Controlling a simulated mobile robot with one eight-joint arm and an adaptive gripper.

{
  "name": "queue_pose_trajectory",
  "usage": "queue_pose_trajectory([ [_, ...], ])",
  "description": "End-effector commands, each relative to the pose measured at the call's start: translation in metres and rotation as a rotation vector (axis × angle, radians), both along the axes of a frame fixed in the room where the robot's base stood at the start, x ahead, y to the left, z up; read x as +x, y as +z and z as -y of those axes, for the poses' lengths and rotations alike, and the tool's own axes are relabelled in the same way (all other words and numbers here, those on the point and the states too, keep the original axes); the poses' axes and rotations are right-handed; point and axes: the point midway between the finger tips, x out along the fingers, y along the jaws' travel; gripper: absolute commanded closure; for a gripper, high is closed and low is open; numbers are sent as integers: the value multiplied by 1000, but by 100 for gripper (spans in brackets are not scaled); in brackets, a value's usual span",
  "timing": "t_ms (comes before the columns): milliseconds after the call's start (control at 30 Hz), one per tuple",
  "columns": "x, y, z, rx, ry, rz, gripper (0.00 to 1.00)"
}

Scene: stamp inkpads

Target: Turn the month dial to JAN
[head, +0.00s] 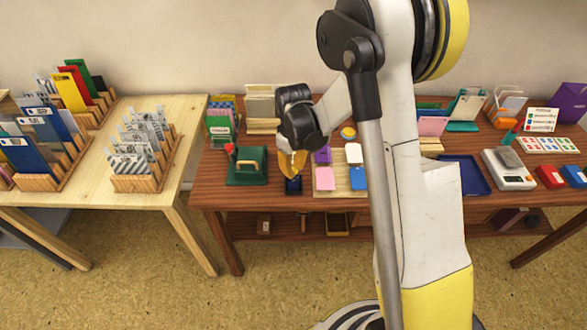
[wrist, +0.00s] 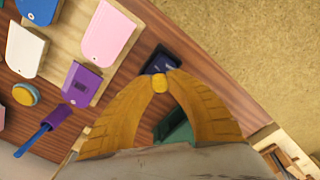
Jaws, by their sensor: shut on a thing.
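My gripper (wrist: 159,84) has yellow fingers, and their tips close around a small round yellow knob, which I take to be the month dial. Just beyond the tips is a dark blue block (wrist: 160,62), partly covered by the fingers. Any month lettering is too small to read. In the head view my gripper (head: 291,165) points down over the dark blue block (head: 293,186) near the front edge of the brown table. I cannot tell in these views how the knob joins the block.
A green device with a red knob (head: 247,167) stands close on the left; its green body (wrist: 177,127) shows between my fingers. A pale board (head: 346,191) with pink, purple, white and blue pads lies just right. The table's front edge is close.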

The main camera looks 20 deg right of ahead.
Motion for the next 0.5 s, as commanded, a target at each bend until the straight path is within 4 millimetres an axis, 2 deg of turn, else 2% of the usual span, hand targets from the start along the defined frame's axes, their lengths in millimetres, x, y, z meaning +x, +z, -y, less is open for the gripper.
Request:
queue_pose_trajectory([
  [500, 0, -1, 0, 0, -417, 0, 100],
])
